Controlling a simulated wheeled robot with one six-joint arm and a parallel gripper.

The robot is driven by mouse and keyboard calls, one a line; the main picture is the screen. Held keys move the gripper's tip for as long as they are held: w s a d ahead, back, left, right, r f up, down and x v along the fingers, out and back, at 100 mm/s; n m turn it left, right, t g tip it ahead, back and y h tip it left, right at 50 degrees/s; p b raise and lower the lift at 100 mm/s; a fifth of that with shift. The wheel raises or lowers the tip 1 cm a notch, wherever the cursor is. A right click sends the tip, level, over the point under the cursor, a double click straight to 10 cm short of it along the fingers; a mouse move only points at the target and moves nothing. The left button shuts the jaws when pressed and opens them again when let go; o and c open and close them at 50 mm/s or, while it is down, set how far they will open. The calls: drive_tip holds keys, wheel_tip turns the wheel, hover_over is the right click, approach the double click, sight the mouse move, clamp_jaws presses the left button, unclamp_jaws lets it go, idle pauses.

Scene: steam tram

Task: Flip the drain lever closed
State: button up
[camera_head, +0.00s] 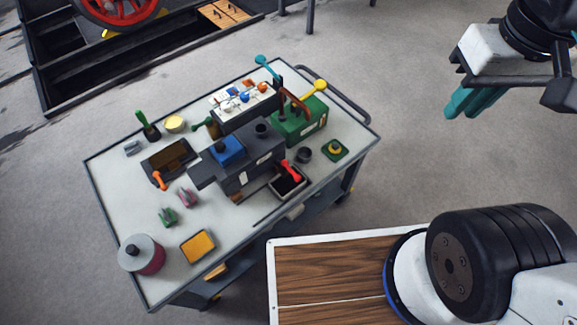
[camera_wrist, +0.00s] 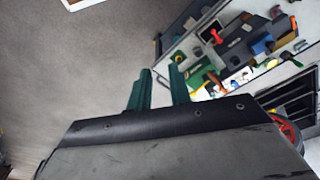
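I cannot tell for sure which handle is the drain lever. A red-handled lever (camera_head: 290,170) sticks out at the front of the dark grey block (camera_head: 251,156), over a small black tray (camera_head: 287,186). A teal lever (camera_head: 266,65) and a yellow-knobbed lever (camera_head: 318,87) rise at the back, the yellow one by the green box (camera_head: 300,124). My gripper (camera_head: 465,108) hangs in the air right of the cart, well apart from every lever. In the wrist view its green fingers (camera_wrist: 160,78) stand apart with nothing between them.
The cart top (camera_head: 112,195) also holds a red-and-grey can (camera_head: 143,255), a yellow-topped tray (camera_head: 198,246), a brown tray (camera_head: 169,159) and small coloured clips. A rail runs along the cart's right end. A wooden deck (camera_head: 325,272) lies in front. The floor right of the cart is clear.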

clamp_jaws()
drive_tip(key=w+a+f+n+t+h, duration=0.2)
drive_tip(key=w+a+f+n+h, duration=0.1)
drive_tip(key=a+f+n, duration=0.9)
drive_tip(key=w+a+f+n+t+h, duration=0.2)
drive_tip(key=a+f+n+h, duration=0.3)
drive_tip(key=a+f+n, duration=0.7)
drive_tip(key=w+a+f, duration=0.1)
drive_tip(key=a+f, duration=0.9)
drive_tip(key=shift+a+n, duration=0.25)
drive_tip(key=shift+n, duration=0.15)
